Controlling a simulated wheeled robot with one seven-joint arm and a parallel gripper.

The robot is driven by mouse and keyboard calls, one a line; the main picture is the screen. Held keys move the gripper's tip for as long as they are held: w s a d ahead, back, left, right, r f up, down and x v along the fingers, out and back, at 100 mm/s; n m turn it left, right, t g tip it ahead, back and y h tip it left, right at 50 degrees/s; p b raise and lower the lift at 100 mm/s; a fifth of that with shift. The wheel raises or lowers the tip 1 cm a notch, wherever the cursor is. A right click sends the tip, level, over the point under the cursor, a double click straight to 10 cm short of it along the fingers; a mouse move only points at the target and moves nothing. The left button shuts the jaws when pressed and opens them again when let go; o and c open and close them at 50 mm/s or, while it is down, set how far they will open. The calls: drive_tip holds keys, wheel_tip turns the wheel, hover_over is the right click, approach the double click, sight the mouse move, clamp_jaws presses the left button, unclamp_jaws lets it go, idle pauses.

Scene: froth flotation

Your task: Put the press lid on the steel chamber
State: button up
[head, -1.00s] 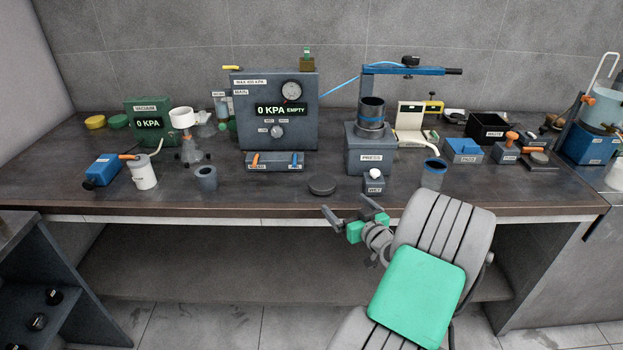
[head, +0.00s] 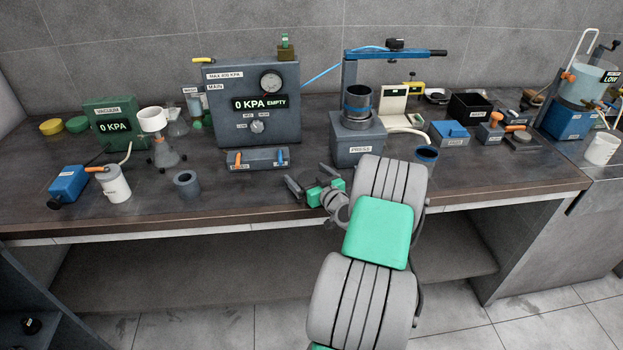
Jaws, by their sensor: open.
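The steel chamber (head: 357,103) is a dark open-topped cylinder standing upright on the grey block marked PRESS (head: 357,142). Its top is uncovered, under the press's blue overhead arm (head: 405,54). My gripper (head: 308,179) is open over the front of the bench, left of and in front of the press block. The flat dark disc that lay on the bench there, likely the press lid, cannot be made out now; my gripper covers that spot. I cannot tell whether the fingers are around it or touching it.
The grey 0 KPA panel (head: 252,125) stands left of the press. A blue-rimmed cup (head: 427,155) stands right of my arm. The bench front between ring and gripper is clear.

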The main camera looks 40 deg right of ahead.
drive_tip(key=shift+w, duration=0.15)
drive_tip(key=shift+c, duration=0.2)
drive_tip(key=c, duration=1.9)
